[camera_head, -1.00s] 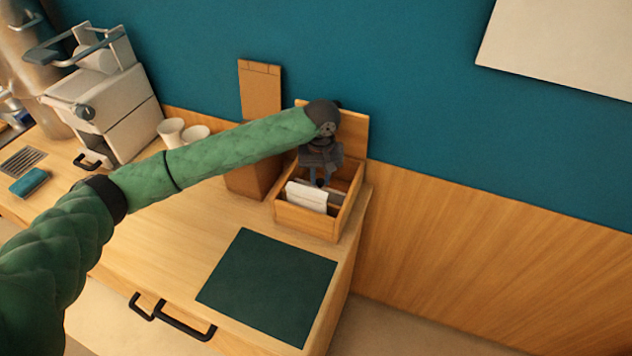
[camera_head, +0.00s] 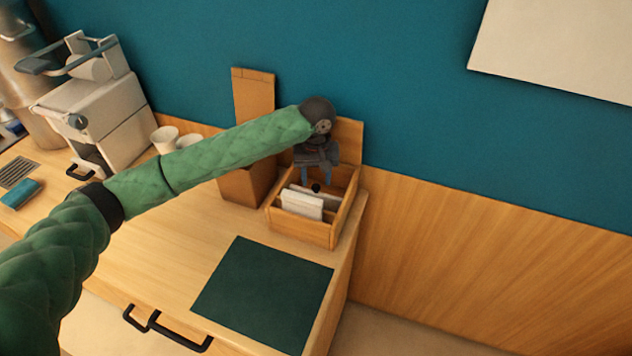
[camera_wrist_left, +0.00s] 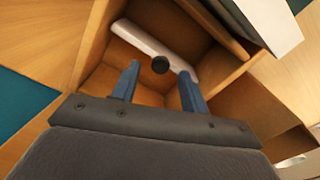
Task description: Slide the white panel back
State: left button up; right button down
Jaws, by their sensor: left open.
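A wooden box (camera_head: 305,226) stands on the counter against the wall. My left gripper (camera_head: 318,181) is above the box, pointing down, open and empty. My right gripper is not in view.
A tall brown board-like holder (camera_head: 246,185) stands close left of the box. Cups (camera_head: 165,139) and a white coffee machine (camera_head: 95,105) are further left. A dark green mat (camera_head: 262,292) lies in front. The counter's right edge is close to the box.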

pick_arm(q)
jog(key=shift+r+b, duration=0.75)
jog(key=shift+r, duration=2.25)
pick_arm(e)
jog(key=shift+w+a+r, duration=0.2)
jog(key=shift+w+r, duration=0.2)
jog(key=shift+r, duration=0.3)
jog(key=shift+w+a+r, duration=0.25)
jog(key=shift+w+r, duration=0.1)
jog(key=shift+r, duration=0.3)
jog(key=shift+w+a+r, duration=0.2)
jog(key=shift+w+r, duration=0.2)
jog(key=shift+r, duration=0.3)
